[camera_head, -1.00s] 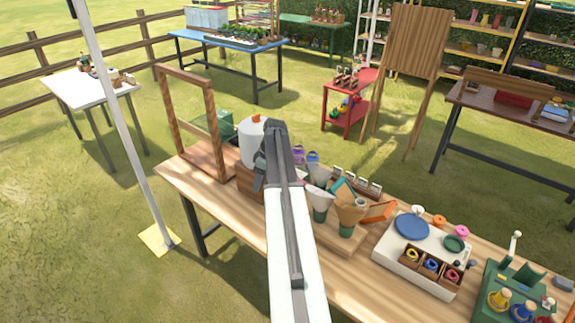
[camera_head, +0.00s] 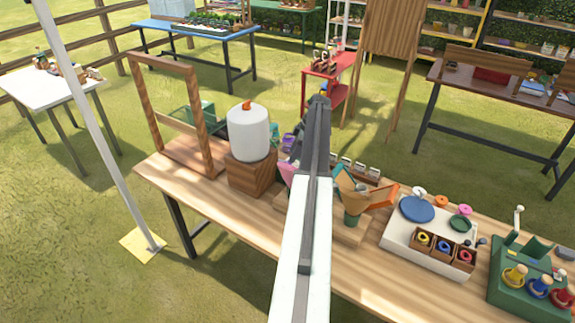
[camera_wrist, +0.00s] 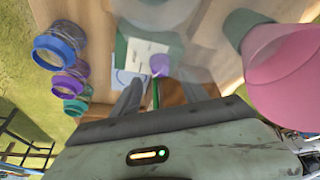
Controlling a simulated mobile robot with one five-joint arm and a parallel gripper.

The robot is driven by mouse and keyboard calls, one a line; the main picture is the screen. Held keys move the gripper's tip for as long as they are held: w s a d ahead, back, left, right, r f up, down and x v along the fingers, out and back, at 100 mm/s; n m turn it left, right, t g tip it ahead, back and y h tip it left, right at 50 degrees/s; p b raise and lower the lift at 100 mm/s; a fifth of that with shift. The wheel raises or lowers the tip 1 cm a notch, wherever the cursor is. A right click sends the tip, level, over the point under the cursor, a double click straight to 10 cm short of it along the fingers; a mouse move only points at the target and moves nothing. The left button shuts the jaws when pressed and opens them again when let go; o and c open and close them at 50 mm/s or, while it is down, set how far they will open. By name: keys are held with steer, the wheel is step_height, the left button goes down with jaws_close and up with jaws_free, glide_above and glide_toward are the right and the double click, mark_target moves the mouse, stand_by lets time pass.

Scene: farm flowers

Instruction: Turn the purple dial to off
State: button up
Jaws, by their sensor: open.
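In the wrist view a small round purple piece (camera_wrist: 165,62), which looks like the purple dial, sits beside a white card on a green panel (camera_wrist: 122,48). My gripper (camera_wrist: 158,88) is open, its two grey fingers pointing at the panel with the purple piece just beyond them. I cannot read the dial's setting, and a pale see-through shape partly blurs this area. In the head view my gripper (camera_head: 318,105) is above the wooden table (camera_head: 225,215), and my arm hides the dial there.
In the head view a white tank (camera_head: 249,135) on a wooden block stands left of my arm; a funnel stand (camera_head: 355,200) and a white tray (camera_head: 400,236) are right.

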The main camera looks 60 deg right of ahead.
mark_target(288, 163)
steer(key=b+x, duration=0.2)
steer(key=x, duration=0.2)
steer(key=shift+s, duration=0.15)
steer(key=shift+w+a+f+b, duration=0.1)
steer(key=shift+w+f+b, duration=0.2)
steer(key=shift+b, duration=0.25)
jaws_close()
